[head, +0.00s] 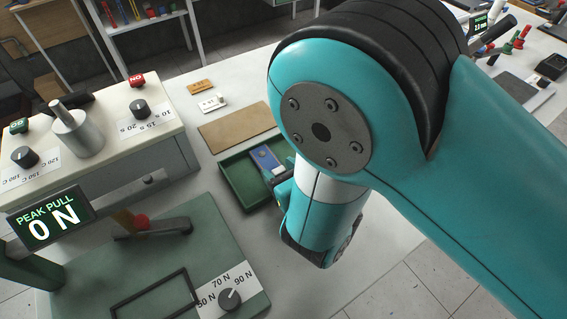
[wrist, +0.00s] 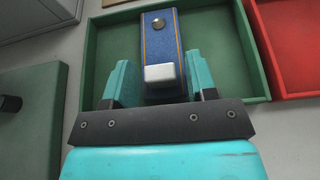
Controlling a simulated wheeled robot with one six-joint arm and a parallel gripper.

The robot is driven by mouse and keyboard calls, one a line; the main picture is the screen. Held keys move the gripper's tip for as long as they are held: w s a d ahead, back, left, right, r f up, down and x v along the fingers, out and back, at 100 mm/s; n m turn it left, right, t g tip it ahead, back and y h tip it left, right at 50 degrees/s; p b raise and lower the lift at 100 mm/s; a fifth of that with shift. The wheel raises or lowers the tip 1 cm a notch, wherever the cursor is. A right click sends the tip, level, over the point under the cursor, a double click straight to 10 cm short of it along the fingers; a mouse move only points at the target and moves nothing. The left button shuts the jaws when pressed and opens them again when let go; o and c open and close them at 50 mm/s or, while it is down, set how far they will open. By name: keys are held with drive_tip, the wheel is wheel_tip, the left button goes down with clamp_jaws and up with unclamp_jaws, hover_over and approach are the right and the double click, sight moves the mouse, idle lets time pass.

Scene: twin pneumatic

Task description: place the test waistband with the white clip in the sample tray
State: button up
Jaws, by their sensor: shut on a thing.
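A dark blue waistband (wrist: 164,36) with orange edge lines, a round metal stud and a white clip (wrist: 160,73) lies lengthwise between the fingers of my gripper (wrist: 159,80). My gripper is shut on it at the clip end. In the head view the waistband (head: 265,158) shows over a shallow green tray (head: 231,184), inside its outline; the tray also fills the middle of the wrist view (wrist: 101,55). I cannot tell whether the waistband touches the tray floor. My arm hides the tray's right part and most of my gripper in the head view.
A red tray (wrist: 296,45) stands just right of the green one in the wrist view. A brown board (head: 236,126) lies behind the green tray. A pull tester with a green base (head: 190,240) and "0 N" display (head: 50,218), and a control box with knobs (head: 130,135), stand left.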

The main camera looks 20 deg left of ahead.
drive_tip(key=shift+f, duration=0.25)
drive_tip(key=o, duration=1)
drive_tip(key=shift+c, duration=0.2)
